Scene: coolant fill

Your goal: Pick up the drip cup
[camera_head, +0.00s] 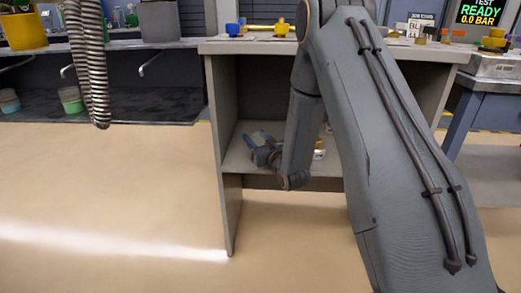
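My gripper (252,141) is small and dark at the wrist's end, over the shelf's left part. A blue and grey shape shows there, and I cannot tell its fingers from anything between them. A small pale round object (319,154) sits on the shelf just right of my forearm, partly hidden by it. It may be the drip cup, but I cannot be sure. Whether my gripper holds anything is unclear.
The bench's left side panel (228,200) stands close to my gripper. A ribbed hose (90,65) hangs at upper left. The floor at left is clear. A test screen (480,12) reads READY.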

